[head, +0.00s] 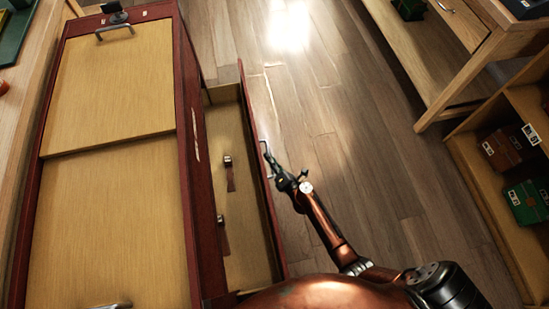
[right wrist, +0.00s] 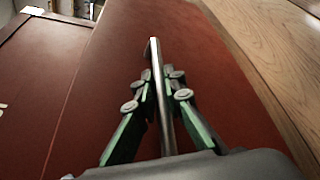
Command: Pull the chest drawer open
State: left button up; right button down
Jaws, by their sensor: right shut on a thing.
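The red-framed chest (head: 185,120) has pale wooden panels on top and fills the left of the head view. Its drawer (head: 245,240) stands open on the chest's right side, with a pale floor and a red front (head: 264,185). The red drawer front (right wrist: 225,70) also fills much of the right wrist view. My right gripper (head: 275,172) is at the outer face of the drawer front. In the right wrist view its fingers are shut on the metal bar handle (right wrist: 158,75), one on each side. My left gripper is not in view.
Small dark-and-red pieces (head: 228,172) lie in the drawer. Bare plank floor (head: 350,130) lies right of the drawer. A wooden table (head: 470,60) stands at the upper right, and a shelf (head: 480,180) with red and green boxes is at the right edge.

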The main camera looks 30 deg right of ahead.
jog(key=shift+s+d+f, duration=0.2)
jog(key=shift+s+d, duration=0.1)
jog(key=shift+d, duration=0.1)
jog(key=c, duration=2.3)
grip_release()
jog(key=shift+w+r, duration=0.1)
jog(key=shift+d, duration=0.1)
jog(key=a+v, duration=0.1)
jog(key=v, duration=1.1)
jog(key=shift+d, duration=0.4)
